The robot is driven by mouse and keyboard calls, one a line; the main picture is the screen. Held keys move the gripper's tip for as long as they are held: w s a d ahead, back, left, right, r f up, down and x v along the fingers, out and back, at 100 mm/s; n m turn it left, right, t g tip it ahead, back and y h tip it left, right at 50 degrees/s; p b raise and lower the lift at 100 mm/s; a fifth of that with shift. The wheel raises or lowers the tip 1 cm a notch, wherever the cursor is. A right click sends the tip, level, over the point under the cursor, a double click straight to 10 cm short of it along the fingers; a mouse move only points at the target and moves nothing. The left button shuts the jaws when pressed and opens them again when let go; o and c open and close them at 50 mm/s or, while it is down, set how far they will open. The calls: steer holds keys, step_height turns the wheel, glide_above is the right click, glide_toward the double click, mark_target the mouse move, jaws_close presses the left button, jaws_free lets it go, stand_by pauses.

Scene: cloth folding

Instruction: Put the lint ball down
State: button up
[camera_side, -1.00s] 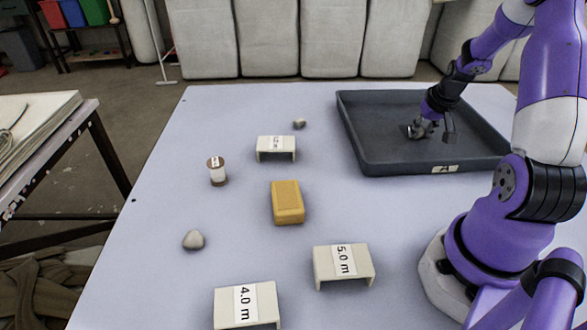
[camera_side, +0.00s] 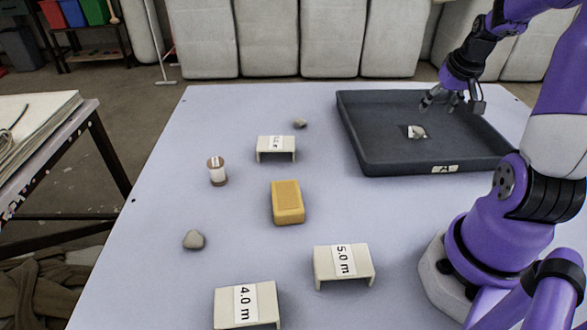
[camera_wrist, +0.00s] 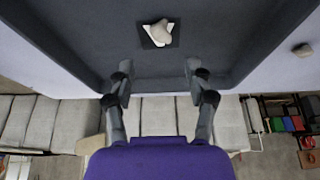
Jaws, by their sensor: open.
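A small grey-beige lint ball (camera_side: 419,132) rests on a dark square with a white mark inside the dark grey tray (camera_side: 378,161). The lint ball also shows in the wrist view (camera_wrist: 161,31), lying partly over the white mark. My gripper (camera_side: 453,107) is open and empty, above the tray floor and to the right of the lint ball, apart from it. In the wrist view both fingers (camera_wrist: 158,85) are spread wide with nothing between them.
Two more lumps, one at the back (camera_side: 300,123) and one at the front left (camera_side: 194,239), lie on the table. A spool (camera_side: 217,172), a yellow block (camera_side: 287,202) and three labelled stands (camera_side: 343,265) occupy its middle and front. The tray has raised walls.

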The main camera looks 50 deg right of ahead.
steer(key=w+a+r+n+t+y, duration=0.1)
steer(key=w+a+r+n, duration=0.15)
steer(key=a, duration=0.55)
steer(key=w+a+r+n+t, duration=0.15)
steer(key=a+r, duration=0.25)
steer(key=a, duration=0.4)
steer(key=s+a+n+y, duration=0.2)
steer(key=a+n, duration=0.3)
steer(key=a, duration=0.7)
steer(key=shift+s+a+r, duration=0.15)
steer(key=shift+s+r, duration=0.3)
steer(key=shift+s, duration=0.2)
steer(key=shift+o, duration=0.6)
steer(key=shift+w, duration=0.1)
